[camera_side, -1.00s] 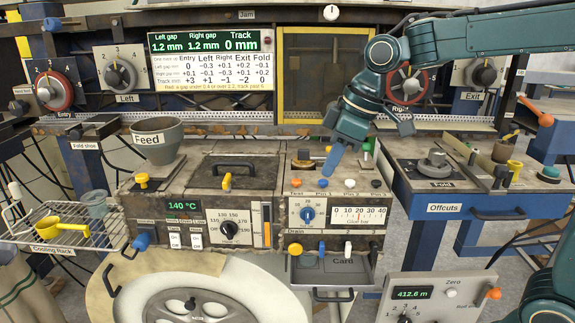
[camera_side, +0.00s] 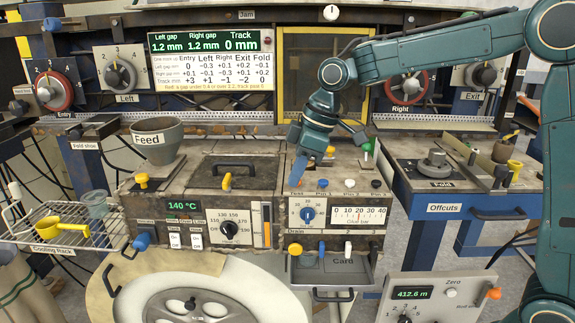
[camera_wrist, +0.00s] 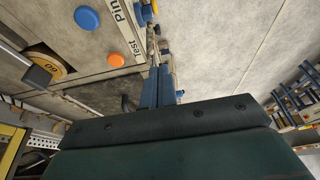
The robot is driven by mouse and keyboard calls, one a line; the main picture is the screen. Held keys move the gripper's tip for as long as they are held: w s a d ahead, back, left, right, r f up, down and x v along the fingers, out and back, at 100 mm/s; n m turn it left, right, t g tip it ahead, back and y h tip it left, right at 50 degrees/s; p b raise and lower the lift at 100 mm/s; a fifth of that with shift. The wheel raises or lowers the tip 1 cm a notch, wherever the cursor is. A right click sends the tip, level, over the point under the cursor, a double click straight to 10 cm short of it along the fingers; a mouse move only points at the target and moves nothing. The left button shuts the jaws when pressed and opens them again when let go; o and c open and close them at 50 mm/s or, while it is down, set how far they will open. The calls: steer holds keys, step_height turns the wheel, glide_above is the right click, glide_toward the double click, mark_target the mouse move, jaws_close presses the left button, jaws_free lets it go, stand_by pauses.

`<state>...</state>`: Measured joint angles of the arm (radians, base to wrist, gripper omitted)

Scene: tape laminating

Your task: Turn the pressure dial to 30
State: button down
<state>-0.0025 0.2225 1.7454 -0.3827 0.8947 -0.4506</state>
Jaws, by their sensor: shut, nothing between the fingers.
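The pressure dial (camera_side: 308,214) is a small blue knob on a white scale plate on the front of the glue unit. My gripper (camera_side: 297,178) is shut and empty. Its blue fingertips are just above the top edge of the unit, by the Test label, above and slightly left of the dial. I cannot tell whether they touch the unit. In the wrist view the shut fingers (camera_wrist: 158,85) show beside the orange Test button (camera_wrist: 116,60); the dial is not evident there.
Pin buttons, including a white one (camera_side: 350,183), line the unit's top right of my gripper. A green-tipped lever (camera_side: 369,147) stands behind them. The temperature dial (camera_side: 229,229) is to the left. Yellow (camera_side: 295,249) and blue (camera_side: 321,249) levers stick out below the pressure dial.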

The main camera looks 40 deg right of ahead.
mark_target(302, 206)
steer(key=x, duration=0.8)
steer(key=shift+f, duration=0.3)
steer(key=shift+s+d+r, duration=0.1)
steer(key=shift+s+d, duration=1.25)
